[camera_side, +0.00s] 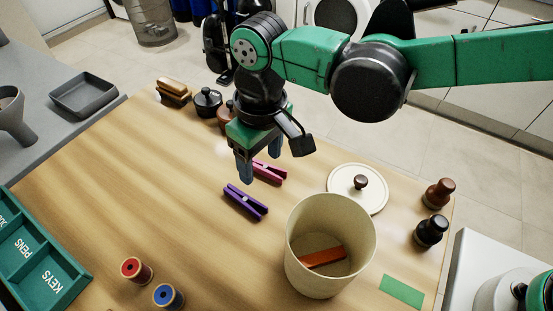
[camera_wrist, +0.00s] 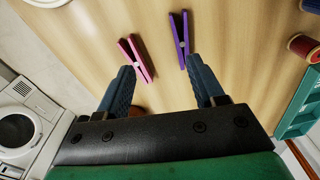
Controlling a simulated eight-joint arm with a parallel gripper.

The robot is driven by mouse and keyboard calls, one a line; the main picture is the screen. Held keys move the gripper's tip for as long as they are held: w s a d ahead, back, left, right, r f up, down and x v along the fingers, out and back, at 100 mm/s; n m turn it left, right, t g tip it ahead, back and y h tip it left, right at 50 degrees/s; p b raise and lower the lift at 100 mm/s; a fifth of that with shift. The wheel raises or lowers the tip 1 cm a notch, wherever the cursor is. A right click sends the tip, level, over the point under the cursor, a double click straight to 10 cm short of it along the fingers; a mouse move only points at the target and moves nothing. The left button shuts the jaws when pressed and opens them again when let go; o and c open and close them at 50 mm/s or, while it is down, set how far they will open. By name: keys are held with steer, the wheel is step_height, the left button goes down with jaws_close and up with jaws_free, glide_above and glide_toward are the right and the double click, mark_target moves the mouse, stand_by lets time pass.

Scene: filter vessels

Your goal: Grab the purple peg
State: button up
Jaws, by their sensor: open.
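The purple peg (camera_side: 246,202) lies flat on the wooden table, left of the cream pot in the side view. In the wrist view the purple peg (camera_wrist: 181,38) lies beyond my fingertips, closer to the right finger. A pink peg (camera_side: 268,171) lies just behind it; in the wrist view the pink peg (camera_wrist: 135,58) is to its left, beyond the left finger. My gripper (camera_side: 245,167) points down above the table, near the pink peg. In the wrist view my gripper (camera_wrist: 160,78) is open, with nothing between its fingers.
A cream pot (camera_side: 296,247) holding an orange-brown piece stands right of the pegs, its lid (camera_side: 343,185) behind it. Red (camera_side: 136,270) and blue (camera_side: 168,296) spools and a green labelled tray (camera_side: 62,285) are at front left. Table left of the pegs is clear.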

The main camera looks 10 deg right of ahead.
mark_target(249, 202)
steer(key=shift+n, duration=0.3)
steer(key=a+f, duration=0.1)
steer(key=s, duration=0.1)
steer(key=a+f, duration=0.1)
steer(key=shift+s+a+f, duration=0.25)
steer(key=shift+a+f, duration=0.05)
steer(key=shift+f, duration=0.05)
step_height(249, 202, down, 5)
steer(key=shift+r, duration=0.1)
jaws_close()
